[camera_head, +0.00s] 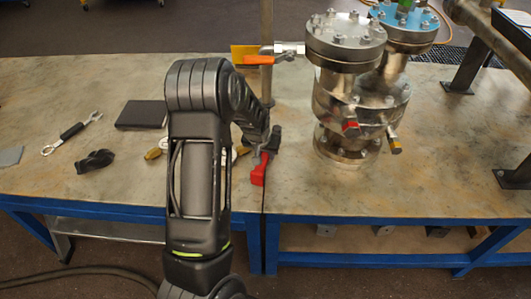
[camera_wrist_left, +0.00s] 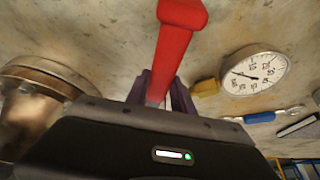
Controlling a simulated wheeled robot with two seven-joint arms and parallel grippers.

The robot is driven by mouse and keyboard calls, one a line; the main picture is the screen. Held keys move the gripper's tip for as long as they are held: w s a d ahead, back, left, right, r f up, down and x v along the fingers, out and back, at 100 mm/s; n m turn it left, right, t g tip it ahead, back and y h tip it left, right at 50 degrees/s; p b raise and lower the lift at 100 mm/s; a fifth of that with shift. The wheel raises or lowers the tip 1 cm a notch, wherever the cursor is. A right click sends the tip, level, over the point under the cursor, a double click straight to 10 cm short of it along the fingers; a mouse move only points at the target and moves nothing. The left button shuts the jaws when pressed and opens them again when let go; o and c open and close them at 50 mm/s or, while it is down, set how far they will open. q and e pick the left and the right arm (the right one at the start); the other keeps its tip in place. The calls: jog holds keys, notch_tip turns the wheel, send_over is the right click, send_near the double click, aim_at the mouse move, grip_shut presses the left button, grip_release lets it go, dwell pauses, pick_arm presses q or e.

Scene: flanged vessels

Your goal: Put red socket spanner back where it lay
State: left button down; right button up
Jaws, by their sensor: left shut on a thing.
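The red socket spanner (camera_head: 259,169) shows in the head view just beyond my left arm, in front of the metal vessel. My left gripper (camera_head: 269,145) is shut on it. In the left wrist view the spanner's red handle (camera_wrist_left: 174,45) rises from between the dark fingers of my left gripper (camera_wrist_left: 160,92). The handle is over the worktable (camera_head: 300,193), near the seam between two table tops; I cannot tell whether it touches the surface. The other end of the spanner is hidden by the gripper. My right gripper is not in view.
A flanged vessel (camera_head: 345,100) stands right of the spanner. A pressure gauge (camera_wrist_left: 253,74) lies left of it, mostly behind my arm in the head view. A dark block (camera_head: 142,115), a black-handled wrench (camera_head: 72,131) and a black crumpled item (camera_head: 95,160) lie further left. The front right tabletop is clear.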

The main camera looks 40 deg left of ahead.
pick_arm(q)
jog(key=shift+f+b, duration=0.45)
jog(key=shift+b, duration=0.05)
jog(key=c, duration=1.4)
grip_release()
jog(key=shift+c, duration=0.2)
jog(key=o, duration=0.4)
jog(key=shift+s, duration=0.1)
jog(key=v, duration=0.8)
jog(key=shift+p, duration=0.4)
jog(key=shift+f, duration=0.1)
